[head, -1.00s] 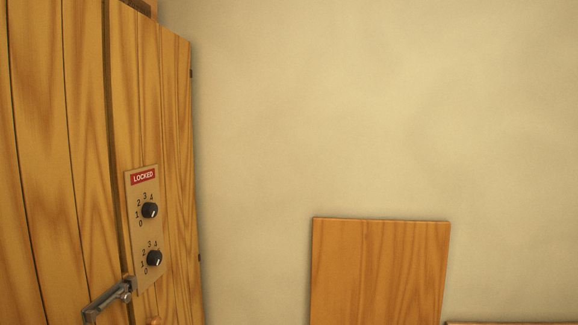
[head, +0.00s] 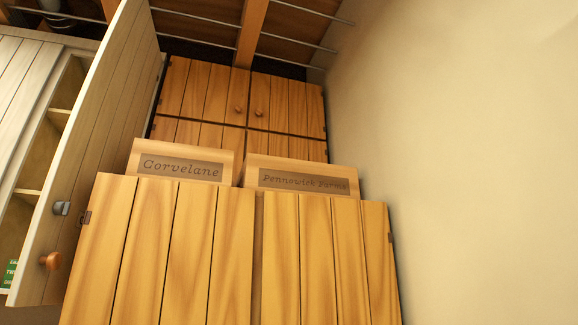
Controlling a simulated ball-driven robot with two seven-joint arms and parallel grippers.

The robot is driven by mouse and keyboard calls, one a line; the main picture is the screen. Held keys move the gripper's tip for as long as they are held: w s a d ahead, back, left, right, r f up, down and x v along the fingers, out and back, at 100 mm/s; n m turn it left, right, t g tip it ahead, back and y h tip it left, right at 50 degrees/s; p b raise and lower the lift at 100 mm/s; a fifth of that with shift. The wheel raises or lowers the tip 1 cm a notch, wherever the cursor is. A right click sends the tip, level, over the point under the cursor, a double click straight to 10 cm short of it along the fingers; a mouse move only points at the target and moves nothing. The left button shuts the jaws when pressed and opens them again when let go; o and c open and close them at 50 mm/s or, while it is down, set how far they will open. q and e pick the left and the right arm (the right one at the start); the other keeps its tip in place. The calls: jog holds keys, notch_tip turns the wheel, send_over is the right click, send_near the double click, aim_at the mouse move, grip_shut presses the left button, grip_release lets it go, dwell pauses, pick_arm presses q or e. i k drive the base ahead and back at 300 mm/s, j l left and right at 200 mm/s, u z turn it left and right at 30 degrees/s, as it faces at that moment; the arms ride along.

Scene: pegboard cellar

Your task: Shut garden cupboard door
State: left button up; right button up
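A pale plank cupboard (head: 22,70) stands at the left edge of the head view. Its door (head: 105,140) stands open, swung out to the right. The door carries a round copper-coloured knob (head: 52,261) low down and a small grey metal catch (head: 62,208) above it. Shelves (head: 28,191) show in the gap between cupboard and door, with part of a green packet (head: 10,273) at the bottom. No label naming it a garden cupboard is visible. Neither of my grippers is in view.
A closed orange-brown wooden cupboard (head: 230,255) fills the lower middle, close to the open door. Signs reading "Corvelane" (head: 180,167) and "Pennowick Farms" (head: 303,182) stand above it. A taller two-door cupboard (head: 200,95) is behind. A plain wall (head: 470,160) fills the right.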

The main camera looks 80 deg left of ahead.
aim_at(111, 110)
jog(key=u, duration=3.9)
